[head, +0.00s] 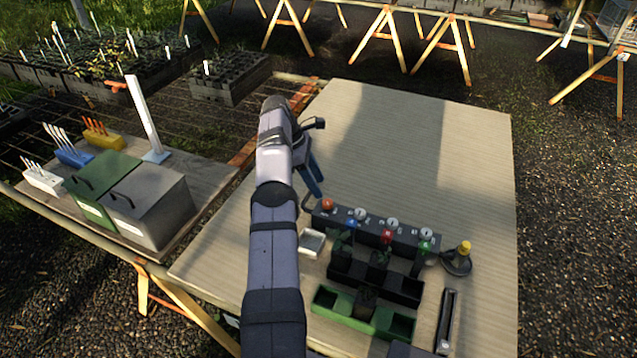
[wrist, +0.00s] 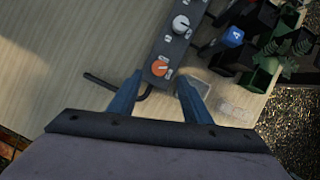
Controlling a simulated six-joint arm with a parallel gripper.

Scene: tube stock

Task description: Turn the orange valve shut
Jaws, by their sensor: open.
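The orange valve (head: 328,204) is a round knob at the left end of a dark grey panel (head: 405,236). White knobs sit along the same panel. In the wrist view the orange valve (wrist: 160,69) lies just beyond the fingertips, near the middle, with a pale mark across its face. My gripper (head: 318,192) is open, its blue fingers pointing down beside the panel's left end in the head view. In the wrist view my gripper (wrist: 160,78) shows nothing held between its two fingers. I cannot tell whether a finger touches the panel.
Blue, red and green tags and small plants stand in a black tray (head: 345,270) before the panel. A green tray (head: 326,297), a small white dish (head: 312,242) and a yellow-topped item (head: 463,248) are close by. The board (head: 400,130) behind the panel is clear.

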